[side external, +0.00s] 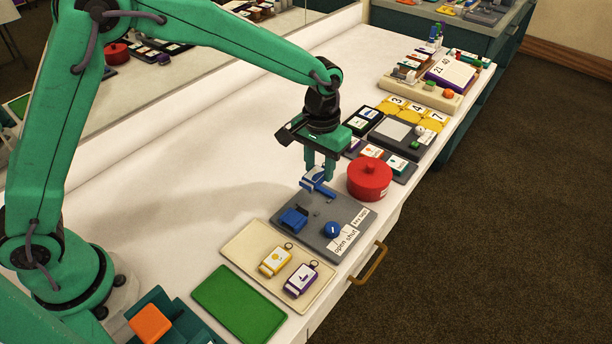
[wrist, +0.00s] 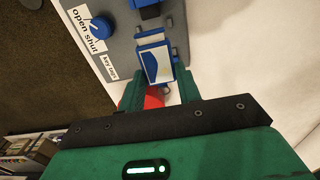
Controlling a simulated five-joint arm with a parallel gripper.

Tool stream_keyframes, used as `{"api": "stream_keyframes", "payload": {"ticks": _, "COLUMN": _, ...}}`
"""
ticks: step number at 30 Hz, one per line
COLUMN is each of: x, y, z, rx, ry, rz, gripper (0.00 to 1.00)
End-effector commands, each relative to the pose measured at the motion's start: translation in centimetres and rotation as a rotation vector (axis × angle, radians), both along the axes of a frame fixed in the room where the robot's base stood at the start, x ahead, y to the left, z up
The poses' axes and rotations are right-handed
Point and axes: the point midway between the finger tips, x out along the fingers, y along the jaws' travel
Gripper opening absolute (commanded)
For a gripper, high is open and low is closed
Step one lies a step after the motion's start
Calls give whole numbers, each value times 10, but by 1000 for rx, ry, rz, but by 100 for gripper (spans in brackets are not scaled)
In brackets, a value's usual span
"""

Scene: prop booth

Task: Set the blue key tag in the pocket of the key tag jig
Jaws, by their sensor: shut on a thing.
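My gripper (side external: 319,168) is shut on the blue key tag (side external: 313,175), which has a white face. In the wrist view the tag (wrist: 156,66) sits between the two green fingers (wrist: 158,91). The key tag jig (side external: 316,240) is a grey plate with a blue block (side external: 293,219) and a blue knob (side external: 332,229) by the label "open shut". The tag is over the jig's far end; I cannot tell whether it touches the plate. The pocket is not clearly visible.
A red lidded pot (side external: 370,181) stands close to the right of my gripper. A cream tray (side external: 245,243) holds a yellow tag (side external: 275,261) and a purple tag (side external: 301,280). A green mat (side external: 240,303) lies in front. The white bench (side external: 190,175) is clear behind the jig.

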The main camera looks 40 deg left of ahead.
Motion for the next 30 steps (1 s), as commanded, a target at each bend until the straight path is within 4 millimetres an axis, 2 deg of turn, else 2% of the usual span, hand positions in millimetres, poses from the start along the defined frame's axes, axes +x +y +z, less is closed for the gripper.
{"api": "stream_keyframes", "payload": {"ticks": 11, "x": -1, "y": 0, "z": -15, "rx": 1, "ry": 2, "rz": 0, "gripper": 12}}
{"api": "stream_keyframes", "payload": {"ticks": 30, "x": -1, "y": 0, "z": -58, "rx": 1, "ry": 1, "rz": 0, "gripper": 12}}
